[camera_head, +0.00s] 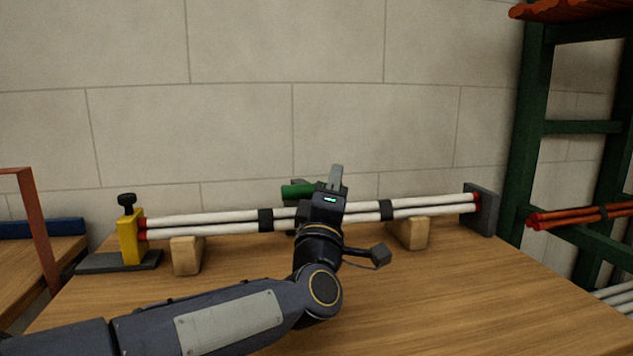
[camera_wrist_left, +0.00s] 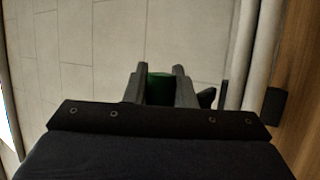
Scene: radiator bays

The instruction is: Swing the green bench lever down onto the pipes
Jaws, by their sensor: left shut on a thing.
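The green lever (camera_head: 298,190) sticks out to the left of my left gripper (camera_head: 335,178), just above the pipes at the middle of the bench. In the left wrist view the lever's green handle (camera_wrist_left: 160,88) is between the two fingers of my left gripper (camera_wrist_left: 161,82), which is shut on it. The white pipes (camera_head: 220,222) with red ends lie across the bench (camera_head: 420,285) on wooden blocks. They also show at the right in the left wrist view (camera_wrist_left: 258,50). The lever's pivot is mostly hidden behind my gripper. My right gripper is not in view.
A yellow clamp (camera_head: 130,243) with a black knob stands at the pipes' left end, and a grey end plate (camera_head: 482,210) at the right end. Wooden blocks (camera_head: 187,256) support the pipes. A green rack (camera_head: 525,130) with red pipes stands at the right. The bench front is clear right of my arm.

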